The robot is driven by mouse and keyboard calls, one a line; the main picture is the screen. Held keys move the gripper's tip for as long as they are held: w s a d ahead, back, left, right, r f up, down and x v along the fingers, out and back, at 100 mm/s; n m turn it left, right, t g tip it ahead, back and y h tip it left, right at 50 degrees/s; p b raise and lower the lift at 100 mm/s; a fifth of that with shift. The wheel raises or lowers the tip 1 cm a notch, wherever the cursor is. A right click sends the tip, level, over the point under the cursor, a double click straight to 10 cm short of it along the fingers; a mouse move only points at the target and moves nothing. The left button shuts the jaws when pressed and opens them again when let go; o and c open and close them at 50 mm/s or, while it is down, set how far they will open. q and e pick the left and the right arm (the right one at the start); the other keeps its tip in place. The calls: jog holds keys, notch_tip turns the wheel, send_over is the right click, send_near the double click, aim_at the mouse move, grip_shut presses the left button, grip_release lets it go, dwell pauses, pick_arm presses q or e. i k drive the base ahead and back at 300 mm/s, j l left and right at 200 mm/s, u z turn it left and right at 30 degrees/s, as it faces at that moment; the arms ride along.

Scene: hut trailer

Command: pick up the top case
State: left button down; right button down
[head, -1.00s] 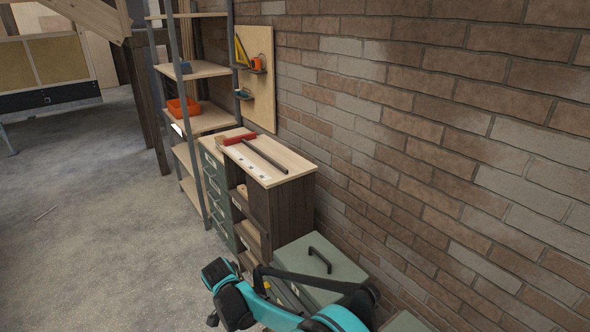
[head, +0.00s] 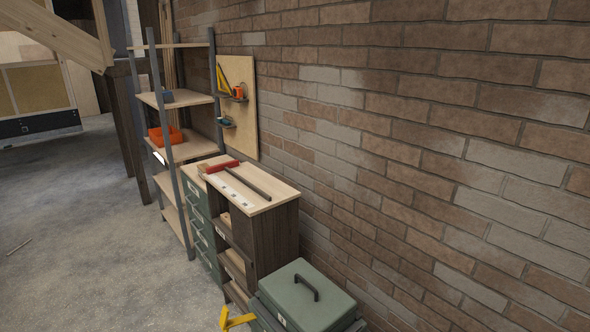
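The top case (head: 306,299) is a grey-green box with a black handle (head: 307,286) on its lid. It is at the bottom of the head view, beside the brick wall and in front of the wooden cabinet. It rests on something darker whose edges show around it; the lower part is cut off by the picture's edge. Neither of my grippers is in view, and nothing is seen touching the handle.
A wooden cabinet (head: 275,232) with a red-headed hammer (head: 223,165) on top stands behind the case. A shelf rack (head: 183,152) stands beyond. A yellow object (head: 233,319), partly cut off, lies left of the case.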

aim_at(300, 297)
jog(key=z, duration=0.5)
jog(key=i+j+z, duration=0.15)
jog(key=j+z, duration=0.2)
jog(key=i+j+z, duration=0.1)
jog(key=j+z, duration=0.2)
jog(key=i+j+z, duration=0.1)
jog(key=j+z, duration=0.25)
jog(key=i+j+z, duration=0.1)
jog(key=j, duration=0.65)
jog(key=j+z, duration=0.1)
jog(key=j, duration=0.65)
jog(key=i, duration=0.05)
